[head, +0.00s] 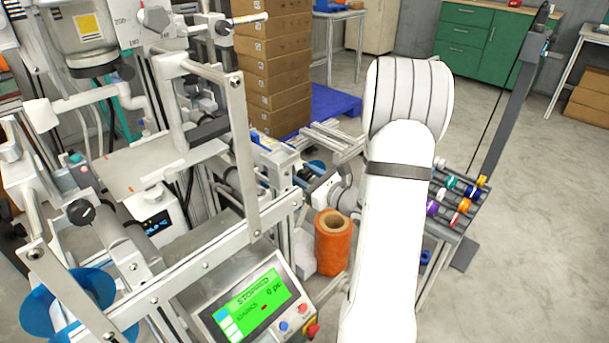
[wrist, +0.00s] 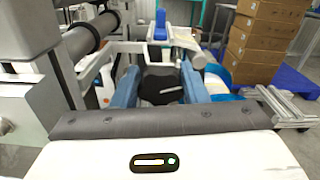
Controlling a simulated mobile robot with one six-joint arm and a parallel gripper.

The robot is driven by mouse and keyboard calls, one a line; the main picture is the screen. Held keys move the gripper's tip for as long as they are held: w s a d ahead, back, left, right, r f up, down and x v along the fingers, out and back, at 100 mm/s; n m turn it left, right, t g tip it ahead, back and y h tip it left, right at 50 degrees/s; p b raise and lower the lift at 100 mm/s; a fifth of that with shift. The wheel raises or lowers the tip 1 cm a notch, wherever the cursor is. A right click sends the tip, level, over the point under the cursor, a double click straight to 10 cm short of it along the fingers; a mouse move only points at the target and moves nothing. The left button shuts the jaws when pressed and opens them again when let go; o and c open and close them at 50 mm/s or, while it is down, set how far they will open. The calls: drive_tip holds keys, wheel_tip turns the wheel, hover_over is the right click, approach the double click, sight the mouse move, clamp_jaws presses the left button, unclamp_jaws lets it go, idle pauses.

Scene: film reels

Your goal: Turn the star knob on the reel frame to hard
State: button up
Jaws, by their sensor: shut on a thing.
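The fingers hide the knob's sides. In the head view, my white arm reaches out over the machine, and I cannot make out the gripper or this knob there.
A control panel (head: 256,303) with a green screen reading STOPPED stands at the front. An orange roll (head: 334,243) stands beside my arm. Stacked brown boxes (head: 273,68) rise by a blue pallet (head: 333,104). Grey floor (head: 545,200) is free on the right.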

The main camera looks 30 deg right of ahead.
drive_tip(key=shift+r+m+p, duration=0.25)
drive_tip(key=shift+m+p, duration=0.95)
drive_tip(key=shift+p, duration=0.05)
drive_tip(key=shift+d+f+m+p, duration=0.1)
drive_tip(key=shift+f+m+p, duration=0.15)
drive_tip(key=shift+m+p, duration=0.7)
drive_tip(key=shift+m+b, duration=0.25)
drive_tip(key=shift+b, duration=0.1)
drive_tip(key=o, duration=1)
drive_tip(key=shift+v, duration=3.9)
